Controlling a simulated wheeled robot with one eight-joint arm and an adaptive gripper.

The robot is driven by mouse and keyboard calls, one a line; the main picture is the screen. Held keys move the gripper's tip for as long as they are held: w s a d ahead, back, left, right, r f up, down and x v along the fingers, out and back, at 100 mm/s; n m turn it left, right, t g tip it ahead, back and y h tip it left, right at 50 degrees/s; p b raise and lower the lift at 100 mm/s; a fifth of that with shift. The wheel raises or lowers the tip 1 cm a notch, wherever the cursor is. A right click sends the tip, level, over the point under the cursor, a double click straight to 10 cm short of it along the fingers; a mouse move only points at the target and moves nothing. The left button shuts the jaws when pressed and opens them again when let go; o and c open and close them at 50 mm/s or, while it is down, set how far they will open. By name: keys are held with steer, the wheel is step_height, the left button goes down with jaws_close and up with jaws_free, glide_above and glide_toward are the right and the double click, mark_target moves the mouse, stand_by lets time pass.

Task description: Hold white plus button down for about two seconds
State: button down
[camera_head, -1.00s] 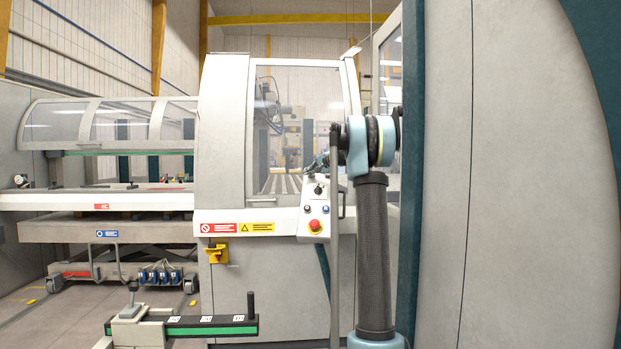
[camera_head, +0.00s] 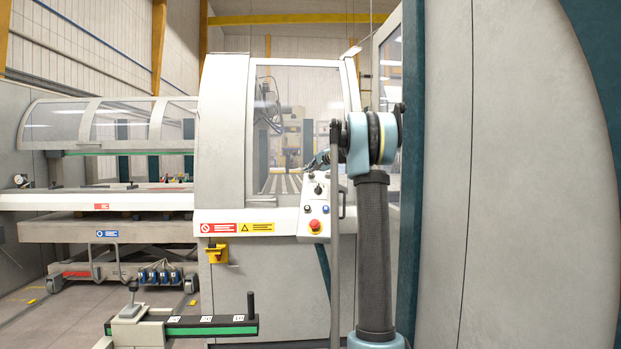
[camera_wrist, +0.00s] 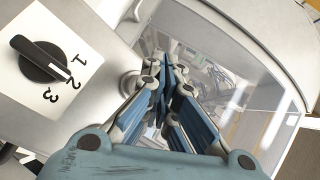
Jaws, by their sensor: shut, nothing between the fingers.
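The control panel (camera_head: 314,200) stands in front of the machine in the head view, with a black selector knob, small buttons and a red emergency stop. No plus mark is legible. A small pale button (camera_head: 307,209) sits at left below the knob; I cannot tell whether it is the plus button. My gripper (camera_head: 308,168) is at the panel's upper end, apart from the lower buttons. In the wrist view my gripper (camera_wrist: 168,62) is shut and empty. A round whitish part (camera_wrist: 130,82) shows beside its left finger, partly hidden; contact is unclear.
The selector knob (camera_wrist: 40,60), marked 1, 2, 3, lies left of my fingers. The red emergency stop (camera_head: 314,225) is low on the panel. A clear machine window (camera_head: 298,130) stands behind. A large grey cabinet (camera_head: 520,180) closes off the right side.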

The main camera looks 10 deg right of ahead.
steer(key=shift+s+a+r, duration=0.25)
steer(key=shift+s+r, duration=0.5)
steer(key=shift+s, duration=0.2)
steer(key=shift+s+a+r, duration=0.25)
steer(key=shift+s+r, duration=0.5)
steer(key=shift+s, duration=0.2)
steer(key=shift+s, duration=0.1)
steer(key=s+a+f+n+g+h, duration=0.15)
steer(key=s+f, duration=0.45)
steer(key=s, duration=0.6)
steer(key=s+a+f+n+g, duration=0.1)
steer(key=s+f+n+g, duration=0.1)
steer(key=s+f, duration=0.65)
steer(key=s+a+f+n+g+h, duration=0.15)
steer(key=s+f, duration=0.25)
steer(key=s, duration=1)
steer(key=s+d+f+n+g+h, duration=0.2)
steer(key=s+d+f, duration=0.2)
steer(key=s+f, duration=0.9)
steer(key=s+d+f+n+g+h, duration=0.2)
steer(key=s+d+f, duration=0.2)
steer(key=s+f, duration=1)
steer(key=s, duration=0.4)
steer(key=shift+h, duration=0.4)
steer(key=shift+f, duration=0.1)
